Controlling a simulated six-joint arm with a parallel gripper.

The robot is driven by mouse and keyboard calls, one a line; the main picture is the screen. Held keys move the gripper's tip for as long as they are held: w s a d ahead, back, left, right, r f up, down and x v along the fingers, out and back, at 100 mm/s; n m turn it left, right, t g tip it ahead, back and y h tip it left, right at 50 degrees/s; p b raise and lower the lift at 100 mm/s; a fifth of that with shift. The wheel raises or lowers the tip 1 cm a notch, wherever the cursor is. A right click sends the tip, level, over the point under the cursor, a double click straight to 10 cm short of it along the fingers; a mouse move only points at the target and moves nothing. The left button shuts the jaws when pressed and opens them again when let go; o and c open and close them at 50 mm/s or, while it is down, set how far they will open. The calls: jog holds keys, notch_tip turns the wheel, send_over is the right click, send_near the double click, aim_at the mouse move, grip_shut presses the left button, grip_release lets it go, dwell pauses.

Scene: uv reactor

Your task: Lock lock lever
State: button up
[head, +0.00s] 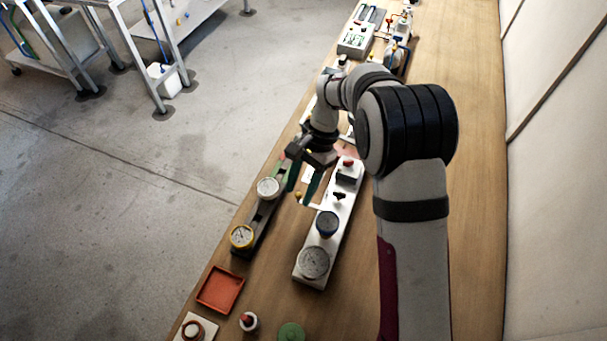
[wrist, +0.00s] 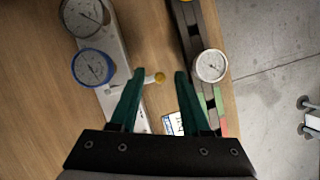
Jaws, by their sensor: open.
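The panel carries a blue-rimmed gauge (head: 327,224), a grey gauge (head: 314,263) and a red button (head: 348,161). The dark rail (head: 257,218) holds a white gauge (head: 268,188) and a yellow-rimmed gauge (head: 242,236). An orange tray (head: 237,276) lies nearer. Bare table lies right of the panel.

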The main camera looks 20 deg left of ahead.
jog(key=v, duration=1.5)
jog(key=shift+r, duration=0.25)
jog(key=s+d+r+t, duration=0.1)
jog(key=s+d+r, duration=0.1)
jog(key=s+d, duration=0.6)
jog(key=s+d+r+t, duration=0.2)
jog(key=s+d+r, duration=0.1)
jog(key=s+d, duration=0.5)
jog(key=s+d+f, duration=0.1)
jog(key=s+f, duration=0.2)
jog(key=s, duration=0.1)
jog(key=s+d+f+m+t, duration=0.1)
jog(key=s+d+f, duration=0.1)
jog(key=s, duration=0.3)
jog(key=shift+s+d+f, duration=0.2)
jog(key=shift+d+f, duration=0.05)
jog(key=shift+f, duration=0.2)
